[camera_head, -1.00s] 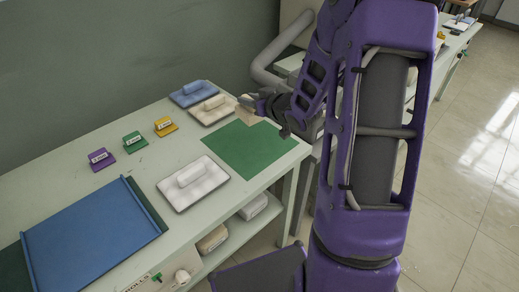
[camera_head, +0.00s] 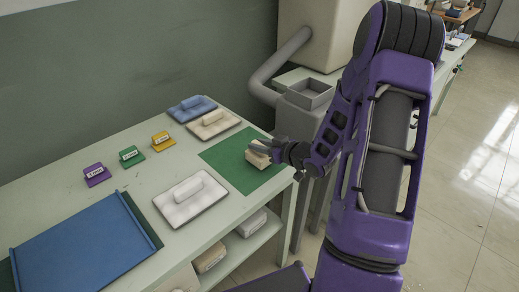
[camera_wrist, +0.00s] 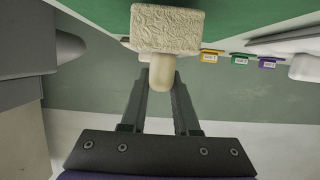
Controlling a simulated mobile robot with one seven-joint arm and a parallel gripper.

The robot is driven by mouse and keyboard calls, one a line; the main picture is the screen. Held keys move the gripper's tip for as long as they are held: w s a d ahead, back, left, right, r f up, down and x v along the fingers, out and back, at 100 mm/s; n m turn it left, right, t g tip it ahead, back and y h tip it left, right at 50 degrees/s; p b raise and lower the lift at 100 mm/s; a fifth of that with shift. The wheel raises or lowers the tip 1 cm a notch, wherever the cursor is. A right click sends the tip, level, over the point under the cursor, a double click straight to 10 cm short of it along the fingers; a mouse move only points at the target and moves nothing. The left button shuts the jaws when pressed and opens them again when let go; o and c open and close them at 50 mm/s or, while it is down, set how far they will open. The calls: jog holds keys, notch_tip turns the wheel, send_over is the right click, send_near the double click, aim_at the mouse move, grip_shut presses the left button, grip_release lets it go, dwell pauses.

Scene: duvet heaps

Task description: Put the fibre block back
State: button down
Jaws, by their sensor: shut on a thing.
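My gripper (camera_head: 274,150) is shut on the grip of a cream, rough-faced block (camera_head: 258,159), which I take to be the fibre block. In the wrist view my gripper (camera_wrist: 161,80) has its fingers on either side of the rounded grip, and the block (camera_wrist: 166,30) lies beyond the fingertips. The block is over the green mat (camera_head: 228,160); whether it touches the mat I cannot tell. Similar blocks with grips rest on a blue tray (camera_head: 179,114), a beige tray (camera_head: 204,133) and a white tray (camera_head: 176,215).
Purple (camera_head: 97,175), green (camera_head: 132,156) and yellow (camera_head: 162,141) label stands line the back of the table. A grey machine with an open box (camera_head: 311,92) stands behind my arm. Blocks lie on the shelf below.

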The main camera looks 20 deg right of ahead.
jog(key=shift+f, duration=0.55)
jog(key=shift+f, duration=0.2)
jog(key=c, duration=0.7)
grip_release()
jog(key=shift+o, duration=0.2)
jog(key=shift+r, duration=0.1)
jog(key=shift+r, duration=0.25)
jog(key=p+v, duration=0.1)
jog(key=v, duration=1.1)
jog(key=shift+f, duration=0.15)
